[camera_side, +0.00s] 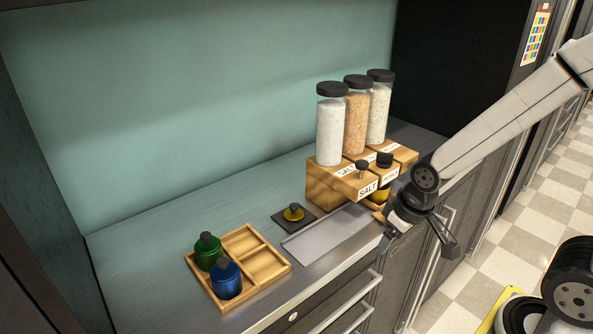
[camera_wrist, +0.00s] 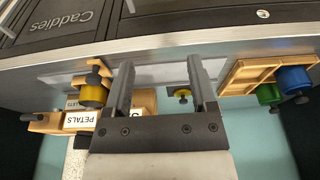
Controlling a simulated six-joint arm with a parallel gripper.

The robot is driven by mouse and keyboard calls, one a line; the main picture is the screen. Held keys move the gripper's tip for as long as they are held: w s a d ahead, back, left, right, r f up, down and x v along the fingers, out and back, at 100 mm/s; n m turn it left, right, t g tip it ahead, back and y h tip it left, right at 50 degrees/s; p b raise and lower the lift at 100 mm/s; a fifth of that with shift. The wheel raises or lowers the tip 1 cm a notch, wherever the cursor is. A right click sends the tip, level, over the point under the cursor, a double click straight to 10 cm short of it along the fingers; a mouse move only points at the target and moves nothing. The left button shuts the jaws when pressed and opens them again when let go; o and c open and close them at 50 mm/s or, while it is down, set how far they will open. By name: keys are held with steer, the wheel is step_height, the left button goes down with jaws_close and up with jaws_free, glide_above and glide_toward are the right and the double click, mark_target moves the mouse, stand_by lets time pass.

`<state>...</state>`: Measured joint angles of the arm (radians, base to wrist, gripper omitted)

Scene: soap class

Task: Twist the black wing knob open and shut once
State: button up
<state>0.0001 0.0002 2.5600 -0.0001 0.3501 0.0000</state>
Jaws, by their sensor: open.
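In the side view, a wooden dispenser block (camera_side: 330,187) carries two black knobs on its front: one above the SALT label (camera_side: 362,168) and a blockier one above the PETALS label (camera_side: 384,159). I cannot tell which is the wing knob. In the wrist view, a dark knob (camera_wrist: 29,116) sticks out beside the PETALS label (camera_wrist: 78,120). My gripper (camera_side: 416,238) is in front of the counter edge, right of and below the block, apart from both knobs. In the wrist view my gripper (camera_wrist: 160,78) has its fingers wide apart with nothing between them.
Three tall jars (camera_side: 331,130) stand on the block. A yellow jar (camera_side: 382,191) is under it. A grey tray (camera_side: 318,238) lies in front. A small yellow piece (camera_side: 293,213) sits on a dark pad. A wooden tray (camera_side: 269,264) holds a green jar (camera_side: 208,252) and blue jar (camera_side: 226,279).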

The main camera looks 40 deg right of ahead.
stand_by(0.4)
steer(key=c, duration=0.3)
step_height(320, 180, up, 13)
steer(key=n+g, duration=0.3)
steer(key=n, duration=0.4)
glide_above(386, 153)
steer(key=shift+f, duration=3.9)
